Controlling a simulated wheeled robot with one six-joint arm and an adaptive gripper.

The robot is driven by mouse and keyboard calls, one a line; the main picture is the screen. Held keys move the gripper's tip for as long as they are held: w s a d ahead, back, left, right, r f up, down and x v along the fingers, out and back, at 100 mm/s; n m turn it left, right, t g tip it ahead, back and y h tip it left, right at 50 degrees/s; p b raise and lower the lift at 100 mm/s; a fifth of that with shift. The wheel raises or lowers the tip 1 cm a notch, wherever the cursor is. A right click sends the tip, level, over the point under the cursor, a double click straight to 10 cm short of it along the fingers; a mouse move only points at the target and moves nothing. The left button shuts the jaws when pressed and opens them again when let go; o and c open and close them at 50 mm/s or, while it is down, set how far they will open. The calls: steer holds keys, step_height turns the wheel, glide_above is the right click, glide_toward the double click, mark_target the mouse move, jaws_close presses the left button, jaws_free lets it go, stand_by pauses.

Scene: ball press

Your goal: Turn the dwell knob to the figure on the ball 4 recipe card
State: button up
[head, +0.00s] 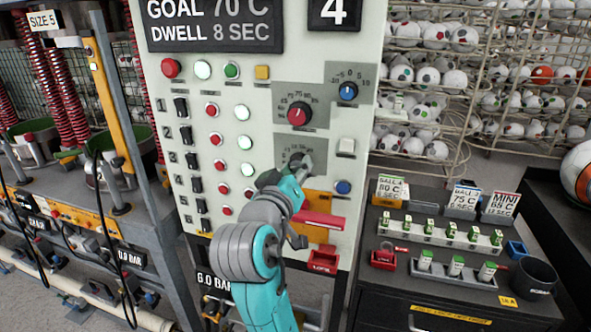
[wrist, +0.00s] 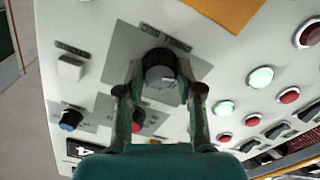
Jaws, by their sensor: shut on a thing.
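The dwell knob (wrist: 160,70) is a dark round knob with a pale mark, on a grey plate lettered "DWELL SEC" in the wrist view. My gripper (wrist: 160,88) has one finger on each side of it and is shut on it. In the head view my gripper (head: 299,168) is at the lower dial of the panel (head: 260,120) and hides most of the knob. The display (head: 213,24) reads "GOAL 70 C, DWELL 8 SEC". A green-topped recipe card (head: 390,188) at right reads 80 C; its seconds figure is too small to read.
A red-centred knob (head: 299,114) and a blue knob (head: 347,91) sit above the dwell dial. Two other cards (head: 461,197) (head: 501,204) stand on the right bench.

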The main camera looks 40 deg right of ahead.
steer(key=o, duration=1.2)
steer(key=shift+c, duration=0.2)
steer(key=v, duration=1.2)
